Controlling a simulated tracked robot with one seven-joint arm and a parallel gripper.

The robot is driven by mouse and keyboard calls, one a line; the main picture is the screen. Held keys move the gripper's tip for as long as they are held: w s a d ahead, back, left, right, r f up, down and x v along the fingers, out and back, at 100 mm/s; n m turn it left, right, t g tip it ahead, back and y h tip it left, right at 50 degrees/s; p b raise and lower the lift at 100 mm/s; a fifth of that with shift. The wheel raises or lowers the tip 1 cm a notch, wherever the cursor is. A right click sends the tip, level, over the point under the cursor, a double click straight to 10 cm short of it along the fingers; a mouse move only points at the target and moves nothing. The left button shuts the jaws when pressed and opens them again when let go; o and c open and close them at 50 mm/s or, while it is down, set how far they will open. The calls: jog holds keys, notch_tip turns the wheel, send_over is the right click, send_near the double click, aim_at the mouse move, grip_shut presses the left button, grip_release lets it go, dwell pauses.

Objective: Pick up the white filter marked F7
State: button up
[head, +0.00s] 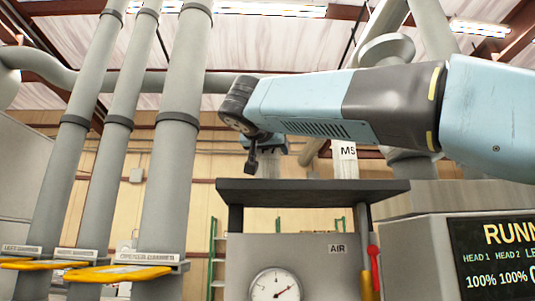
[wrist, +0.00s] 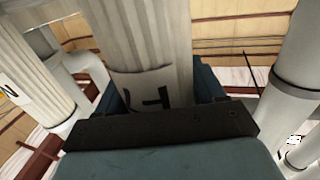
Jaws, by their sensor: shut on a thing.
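A white ribbed filter (wrist: 140,40) stands between the blue fingers of my gripper (wrist: 158,88) in the wrist view. The gripper is shut on it. Its label (wrist: 148,92) shows large dark characters, partly cut off by my gripper, so I cannot read the full mark. In the head view my gripper (head: 265,145) is above the dark top of the gauge stand. A pale ribbed piece (head: 270,165) shows just below it, and its lower end is hidden by the stand top.
A second white filter marked M5 (head: 344,165) stands right of my gripper, behind the dark stand top (head: 310,190). Thick grey pipes (head: 175,130) rise at the left. A pressure gauge (head: 275,287) and a display (head: 495,255) are in front.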

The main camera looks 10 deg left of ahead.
jog(key=c, duration=0.6)
jog(key=shift+r, duration=0.1)
jog(key=shift+c, duration=0.2)
